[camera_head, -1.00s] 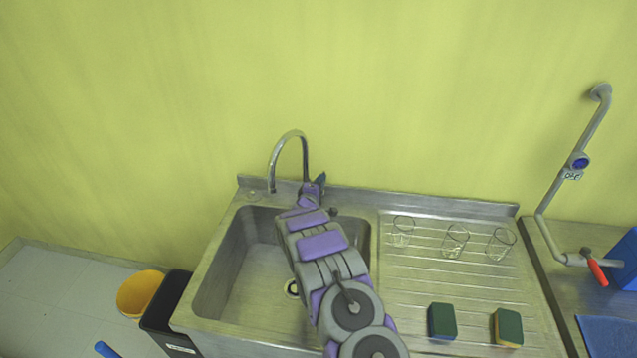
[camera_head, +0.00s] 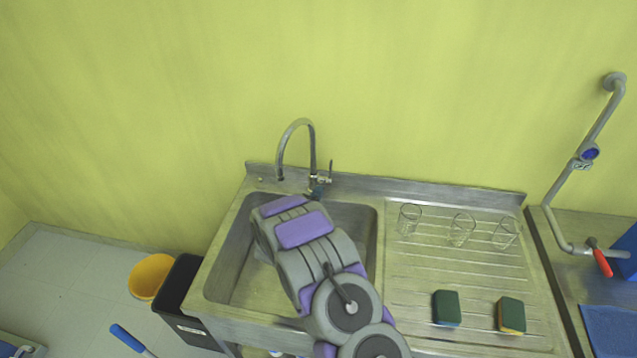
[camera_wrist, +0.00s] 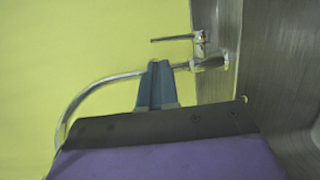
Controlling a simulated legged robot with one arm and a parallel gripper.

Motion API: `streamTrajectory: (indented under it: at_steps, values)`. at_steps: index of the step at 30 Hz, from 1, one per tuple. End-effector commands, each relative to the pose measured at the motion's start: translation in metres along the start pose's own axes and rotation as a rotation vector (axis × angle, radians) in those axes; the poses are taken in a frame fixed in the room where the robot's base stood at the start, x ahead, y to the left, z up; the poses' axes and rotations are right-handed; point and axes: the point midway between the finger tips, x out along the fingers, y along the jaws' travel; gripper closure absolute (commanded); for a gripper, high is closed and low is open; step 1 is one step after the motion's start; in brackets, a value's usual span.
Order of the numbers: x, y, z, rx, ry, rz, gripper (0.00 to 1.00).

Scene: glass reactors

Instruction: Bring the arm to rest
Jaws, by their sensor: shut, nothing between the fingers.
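My arm reaches out over the steel sink (camera_head: 222,262) in the head view, with its forearm above the basin. My gripper (camera_wrist: 157,68) shows in the wrist view as blue-grey fingers, closed together with nothing between them.
Three clear glasses (camera_head: 461,230) stand on the ribbed drainboard (camera_head: 410,270), with two green sponges (camera_head: 446,307) in front. A pipe with a red-handled valve (camera_head: 600,258) is at the right. A black bin (camera_head: 178,300) and yellow bucket (camera_head: 151,277) stand on the floor at left.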

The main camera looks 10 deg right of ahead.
Motion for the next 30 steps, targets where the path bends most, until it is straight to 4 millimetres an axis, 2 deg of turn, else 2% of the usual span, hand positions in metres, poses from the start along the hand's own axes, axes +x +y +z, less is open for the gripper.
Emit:
streamTrajectory:
  at_steps: [8,14,17,23,30]
  values:
    - [-0.006,0.002,-0.006,0.018,0.01,-0.012,1.0]
    - [-0.002,0.02,-0.017,0.19,0.079,-0.151,1.0]
    - [-0.007,0.031,-0.023,0.305,0.123,-0.264,1.0]
    - [-0.035,0.056,-0.035,0.497,0.189,-0.493,1.0]
    - [-0.091,0.083,-0.03,0.659,0.201,-0.773,1.0]
